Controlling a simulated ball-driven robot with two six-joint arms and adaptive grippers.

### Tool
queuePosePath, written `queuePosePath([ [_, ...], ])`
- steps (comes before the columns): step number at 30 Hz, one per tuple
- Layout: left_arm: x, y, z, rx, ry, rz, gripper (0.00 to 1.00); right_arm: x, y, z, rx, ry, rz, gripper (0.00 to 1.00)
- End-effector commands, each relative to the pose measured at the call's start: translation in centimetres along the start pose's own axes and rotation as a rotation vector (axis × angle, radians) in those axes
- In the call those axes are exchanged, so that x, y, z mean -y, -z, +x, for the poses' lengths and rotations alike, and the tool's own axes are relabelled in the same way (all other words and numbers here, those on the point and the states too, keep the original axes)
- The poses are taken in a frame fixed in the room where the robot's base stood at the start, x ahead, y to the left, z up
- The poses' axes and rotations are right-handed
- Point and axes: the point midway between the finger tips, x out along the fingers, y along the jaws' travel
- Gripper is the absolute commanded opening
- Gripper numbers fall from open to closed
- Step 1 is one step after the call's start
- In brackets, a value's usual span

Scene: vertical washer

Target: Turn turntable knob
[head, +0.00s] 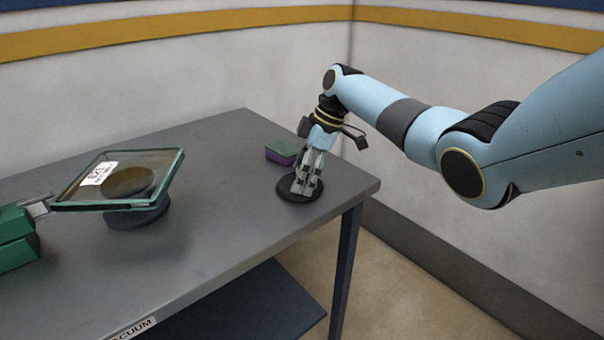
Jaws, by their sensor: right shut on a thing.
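A black round disc (285,192), which looks like the turntable knob, lies on the grey table near its right corner. My right gripper (306,186) points down over the disc from above. Its fingers are close together at the disc's middle and are shut on its centre part, which the fingers mostly hide. My left gripper is not in the view.
A glass plate (160,190) with a white label sits tilted on a dark round base (140,216) at the left. A green block-like device (16,240) stands at the left edge. A small green and purple block (281,151) lies behind the disc. The table (230,235) is clear in the middle.

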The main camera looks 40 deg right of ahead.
Motion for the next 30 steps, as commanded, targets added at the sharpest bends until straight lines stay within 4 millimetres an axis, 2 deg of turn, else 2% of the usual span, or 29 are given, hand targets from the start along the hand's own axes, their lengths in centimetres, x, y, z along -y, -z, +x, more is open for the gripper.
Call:
queuePosePath([
  [7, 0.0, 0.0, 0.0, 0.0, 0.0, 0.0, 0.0, 0.1, 0.0, 0.1, 0.0, 0.002, 0.001, 0.5],
  [8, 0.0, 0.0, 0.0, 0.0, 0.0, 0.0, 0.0, 0.1, 0.0, 0.1, 0.0, 0.002, 0.001, 0.86],
  [11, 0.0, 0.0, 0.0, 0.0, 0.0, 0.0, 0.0, 0.1, 0.0, 0.1, 0.0, 0.001, 0.001, 0.99],
  [22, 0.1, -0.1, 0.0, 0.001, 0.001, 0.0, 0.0, -0.1, 0.0, -0.6, 0.0, -0.002, 0.001, 1.0],
  [26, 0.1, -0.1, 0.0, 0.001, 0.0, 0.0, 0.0, -0.1, -0.1, -2.6, 0.001, -0.004, 0.0, 1.0],
  [30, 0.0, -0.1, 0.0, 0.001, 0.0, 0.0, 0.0, -0.1, -0.1, -5.8, 0.001, -0.004, -0.001, 1.0],
])
